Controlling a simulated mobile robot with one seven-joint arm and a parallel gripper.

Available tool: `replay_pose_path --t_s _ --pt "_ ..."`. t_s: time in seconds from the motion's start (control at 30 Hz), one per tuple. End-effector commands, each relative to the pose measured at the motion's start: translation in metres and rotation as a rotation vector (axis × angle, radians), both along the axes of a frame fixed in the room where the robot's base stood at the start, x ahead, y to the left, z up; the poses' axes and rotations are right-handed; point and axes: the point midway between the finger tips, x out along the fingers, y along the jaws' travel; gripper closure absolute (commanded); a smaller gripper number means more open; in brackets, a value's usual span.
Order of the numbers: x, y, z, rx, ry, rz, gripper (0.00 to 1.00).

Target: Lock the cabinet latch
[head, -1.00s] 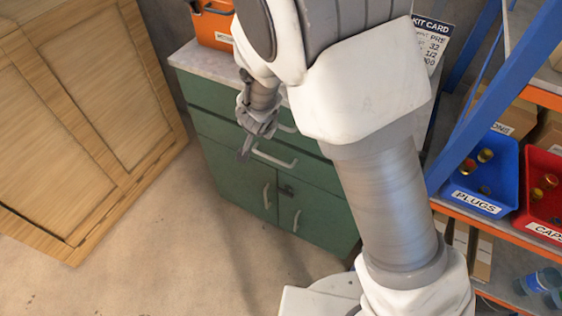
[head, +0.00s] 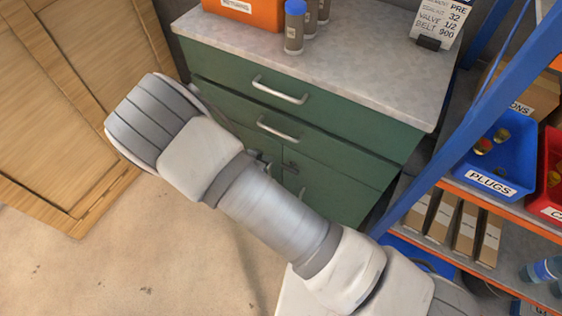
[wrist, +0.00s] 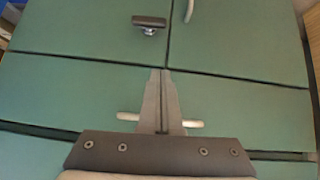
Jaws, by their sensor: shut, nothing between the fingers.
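The green cabinet (head: 352,141) has two drawers above a pair of doors. The latch (wrist: 150,22), a dark bar on a silvery stem, sits on a door beside the seam between the doors in the wrist view. In the head view the latch (head: 290,168) shows small, right of my forearm. My gripper (wrist: 165,72) is shut and empty. In the wrist view its fingertips point towards the doors' seam and lie apart from the latch, across the drawer handle (wrist: 188,124). In the head view my arm hides most of the gripper and the doors.
The cabinet's grey top (head: 360,60) holds an orange box (head: 245,10), bottles (head: 294,28) and a card. A blue-framed shelf with a blue plugs bin (head: 490,165) stands close on the right. Wooden panels (head: 60,100) stand at left. Floor is clear at lower left.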

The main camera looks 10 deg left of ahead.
Motion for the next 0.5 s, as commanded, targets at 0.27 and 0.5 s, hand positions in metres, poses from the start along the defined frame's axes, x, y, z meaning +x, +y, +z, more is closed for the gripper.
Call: replay_pose_path --t_s 0.27,0.5 --pt "0.001 0.0 -0.001 0.002 0.001 0.0 1.0" --pt "0.022 -0.008 -0.026 0.0 -0.001 -0.001 1.0"
